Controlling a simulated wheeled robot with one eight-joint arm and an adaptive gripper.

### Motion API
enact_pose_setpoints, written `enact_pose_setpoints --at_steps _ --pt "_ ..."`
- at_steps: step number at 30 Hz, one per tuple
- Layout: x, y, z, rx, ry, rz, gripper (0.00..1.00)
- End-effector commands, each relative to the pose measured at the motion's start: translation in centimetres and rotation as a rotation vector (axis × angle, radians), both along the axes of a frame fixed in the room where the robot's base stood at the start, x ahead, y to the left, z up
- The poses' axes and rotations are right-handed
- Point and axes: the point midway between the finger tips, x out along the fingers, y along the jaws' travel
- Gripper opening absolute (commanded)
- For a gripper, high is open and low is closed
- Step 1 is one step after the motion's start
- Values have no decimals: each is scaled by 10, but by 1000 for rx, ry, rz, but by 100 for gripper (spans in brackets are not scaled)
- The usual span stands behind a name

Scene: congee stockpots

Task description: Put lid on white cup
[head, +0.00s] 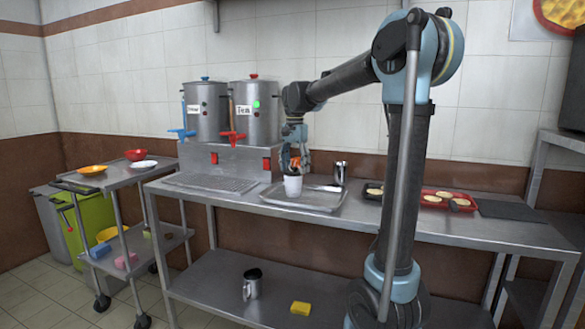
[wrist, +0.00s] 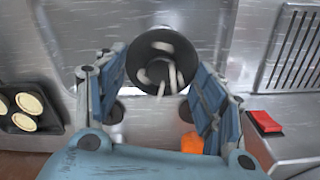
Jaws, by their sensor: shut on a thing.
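The white cup (head: 292,187) stands upright on a metal tray (head: 322,203) on the counter in the head view. My gripper (head: 294,163) points down right above the cup. In the wrist view my gripper (wrist: 160,85) has its two fingers at either side of a dark round piece with a raised middle, which looks like the lid (wrist: 145,52). The lid hides the cup in that view. I cannot tell whether the lid touches the cup's rim. An orange thing (wrist: 192,143) shows partly behind the right finger; what it is I cannot tell.
Two grey stockpots (head: 206,110) with taps stand on a metal stand at the left. A metal mug (head: 340,172) stands right of the cup. A red tray (head: 437,200) with pale round food lies further right. A drip grate (head: 210,182) lies left of the tray.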

Motion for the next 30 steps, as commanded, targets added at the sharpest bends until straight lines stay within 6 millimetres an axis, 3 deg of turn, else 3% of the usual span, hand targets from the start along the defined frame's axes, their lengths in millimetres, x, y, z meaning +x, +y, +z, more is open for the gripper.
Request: enact_pose_setpoints --at_steps 4,6,8,16,19,30 --pt "0 0 0 0 0 0 54" --pt "0 0 0 0 0 0 77" --pt "0 0 0 0 0 0 87" --pt "0 0 0 0 0 0 87" --pt "0 0 0 0 0 0 100" --pt "0 0 0 0 0 0 100"
